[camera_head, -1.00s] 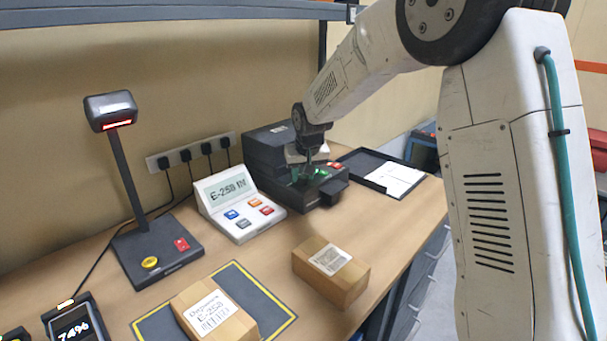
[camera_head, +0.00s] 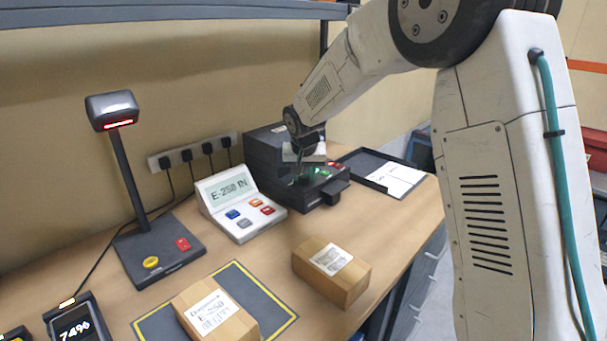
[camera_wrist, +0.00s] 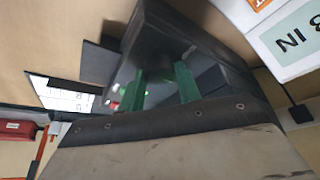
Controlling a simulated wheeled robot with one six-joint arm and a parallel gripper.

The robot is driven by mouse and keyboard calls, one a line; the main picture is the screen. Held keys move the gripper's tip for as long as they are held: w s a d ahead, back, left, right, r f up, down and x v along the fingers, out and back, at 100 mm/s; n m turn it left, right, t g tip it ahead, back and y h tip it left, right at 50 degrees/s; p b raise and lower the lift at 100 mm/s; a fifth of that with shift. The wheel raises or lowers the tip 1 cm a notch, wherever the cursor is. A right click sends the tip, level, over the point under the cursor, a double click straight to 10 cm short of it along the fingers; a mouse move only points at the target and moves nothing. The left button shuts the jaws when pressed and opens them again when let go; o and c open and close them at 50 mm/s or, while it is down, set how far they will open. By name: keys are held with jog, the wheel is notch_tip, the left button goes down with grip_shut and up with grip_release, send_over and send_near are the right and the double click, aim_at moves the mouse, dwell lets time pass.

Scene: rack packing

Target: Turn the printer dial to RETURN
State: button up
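The dark printer (camera_head: 262,153) stands at the back of the table; its front panel has small green and red lit buttons (camera_head: 333,164). My gripper (camera_head: 303,173) points down over the printer's front part, close to the panel. In the wrist view the two green fingers (camera_wrist: 160,70) are apart, with dark printer surface (camera_wrist: 170,35) behind them. I see nothing clearly held between them. I cannot make out the dial or its RETURN mark; the fingers and wrist cover part of the panel.
A console with a display (camera_head: 240,205) stands left of the printer, close to it. A black tray with white paper (camera_head: 395,178) lies on the right. Parcels (camera_head: 333,272) (camera_head: 215,312) and a scanner stand (camera_head: 160,250) are nearer. Some table between is bare.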

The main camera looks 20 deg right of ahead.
jog(key=o, duration=0.4)
jog(key=v, duration=0.7)
jog(key=shift+s+r, duration=0.25)
jog(key=shift+r, duration=0.1)
